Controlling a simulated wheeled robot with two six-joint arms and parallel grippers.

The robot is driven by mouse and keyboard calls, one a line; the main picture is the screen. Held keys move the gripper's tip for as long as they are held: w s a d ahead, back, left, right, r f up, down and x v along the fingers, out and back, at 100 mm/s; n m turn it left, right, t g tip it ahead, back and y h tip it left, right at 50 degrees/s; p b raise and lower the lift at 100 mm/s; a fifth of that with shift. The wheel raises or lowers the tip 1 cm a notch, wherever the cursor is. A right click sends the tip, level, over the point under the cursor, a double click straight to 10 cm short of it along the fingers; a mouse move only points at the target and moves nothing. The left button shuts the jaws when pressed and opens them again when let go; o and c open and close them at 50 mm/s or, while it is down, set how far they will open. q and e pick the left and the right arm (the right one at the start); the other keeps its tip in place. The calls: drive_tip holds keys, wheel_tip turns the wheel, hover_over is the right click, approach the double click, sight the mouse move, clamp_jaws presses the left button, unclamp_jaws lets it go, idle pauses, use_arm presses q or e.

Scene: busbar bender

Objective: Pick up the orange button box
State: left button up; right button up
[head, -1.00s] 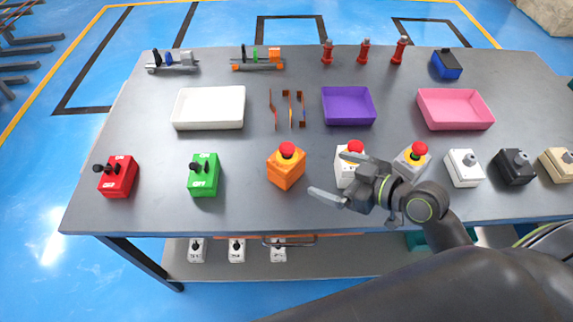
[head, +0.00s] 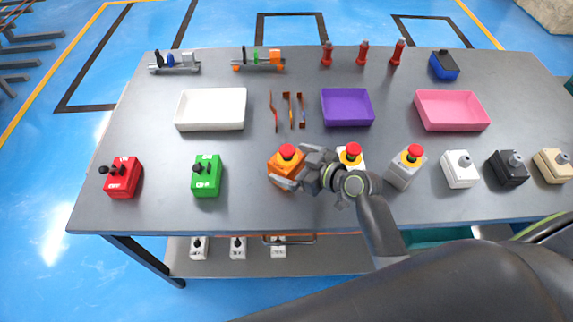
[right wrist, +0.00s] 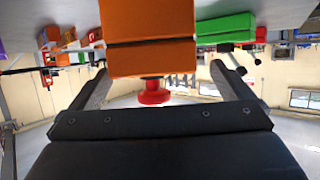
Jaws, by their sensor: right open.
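The orange button box (head: 278,168) stands on the grey table (head: 240,215), with a red mushroom button on top. My right gripper (head: 288,168) is open at the box and hides part of its right side. In the right wrist view the orange box (right wrist: 150,30) appears upside down between the two spread fingers of the right gripper (right wrist: 158,70), with a visible gap on each side. Its red button (right wrist: 153,93) points toward the palm. My left gripper is in neither view.
A green box (head: 206,177) and red box (head: 122,178) stand to the left. A white box with a red button (head: 351,157) stands close to the right, partly behind my arm. Several more boxes follow. White (head: 211,109), purple (head: 347,107) and pink (head: 452,111) trays lie behind.

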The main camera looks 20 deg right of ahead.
drive_tip(key=shift+w+a+f+p, duration=0.25)
drive_tip(key=shift+w+p, duration=0.15)
drive_tip(key=shift+w, duration=0.2)
drive_tip(key=shift+p+x, duration=0.5)
drive_tip(key=shift+x, duration=1.4)
drive_tip(key=shift+d+f, duration=0.15)
drive_tip(key=shift+d, duration=0.05)
drive_tip(key=shift+c, duration=0.3)
drive_tip(key=c, duration=1.1)
wheel_tip(320, 180, up, 10)
drive_tip(key=shift+r+b, duration=0.1)
drive_tip(key=shift+b, duration=0.3)
drive_tip(key=shift+d, duration=0.1)
